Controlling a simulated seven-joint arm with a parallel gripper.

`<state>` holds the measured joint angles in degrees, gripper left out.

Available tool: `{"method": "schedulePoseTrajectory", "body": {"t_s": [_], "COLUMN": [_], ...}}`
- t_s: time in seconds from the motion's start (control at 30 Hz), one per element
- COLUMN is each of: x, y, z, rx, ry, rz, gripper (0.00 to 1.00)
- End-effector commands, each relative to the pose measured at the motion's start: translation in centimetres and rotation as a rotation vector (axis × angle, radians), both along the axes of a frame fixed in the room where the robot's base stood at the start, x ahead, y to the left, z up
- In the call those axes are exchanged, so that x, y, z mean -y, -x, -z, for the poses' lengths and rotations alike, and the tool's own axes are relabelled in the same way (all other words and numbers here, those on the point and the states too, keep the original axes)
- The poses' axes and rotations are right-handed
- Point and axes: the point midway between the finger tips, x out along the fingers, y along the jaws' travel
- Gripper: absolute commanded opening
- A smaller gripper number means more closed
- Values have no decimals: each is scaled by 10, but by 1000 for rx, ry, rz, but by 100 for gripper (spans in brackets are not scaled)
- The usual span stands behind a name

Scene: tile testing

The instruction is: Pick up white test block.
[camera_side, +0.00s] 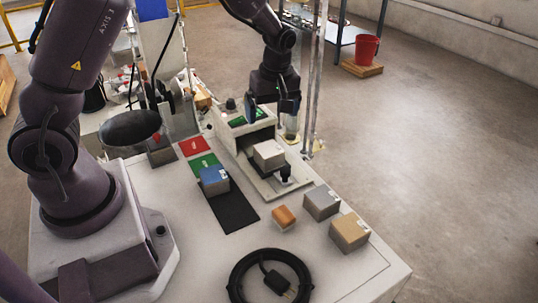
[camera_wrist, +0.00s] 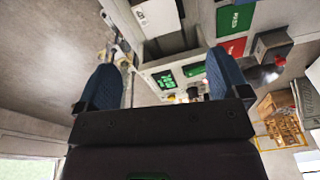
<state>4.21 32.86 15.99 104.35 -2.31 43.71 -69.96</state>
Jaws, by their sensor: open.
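The white test block (camera_side: 268,154) sits in the light-coloured test fixture (camera_side: 262,184), in front of its dark opening. In the wrist view the white block (camera_wrist: 157,16) shows at the top, with dark marks on one face. My gripper (camera_side: 273,108) is above and behind the block in the side view, beside the fixture's green display (camera_side: 240,118). In the wrist view my gripper (camera_wrist: 165,75) has its two blue-padded fingers wide apart with nothing held between them. The block is beyond the fingertips and apart from them.
A blue block (camera_side: 214,180) stands on a black strip (camera_side: 235,211) near green and red patches. A grey block (camera_side: 321,202), a tan block (camera_side: 349,232) and a small orange block (camera_side: 284,216) stand to the right. A black cable coil (camera_side: 240,274) lies in front. Metal posts (camera_side: 314,80) rise beside my gripper.

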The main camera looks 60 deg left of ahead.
Motion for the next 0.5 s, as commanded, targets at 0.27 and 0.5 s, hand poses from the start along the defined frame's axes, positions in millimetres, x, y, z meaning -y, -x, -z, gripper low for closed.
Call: {"method": "schedulePoseTrajectory", "body": {"t_s": [0.27, 0.5], "x": [-1, -7], "y": [-3, -2], "z": [10, 55], "rx": [34, 32], "ry": [-3, -2], "rz": [-161, -159], "gripper": [94, 94]}}
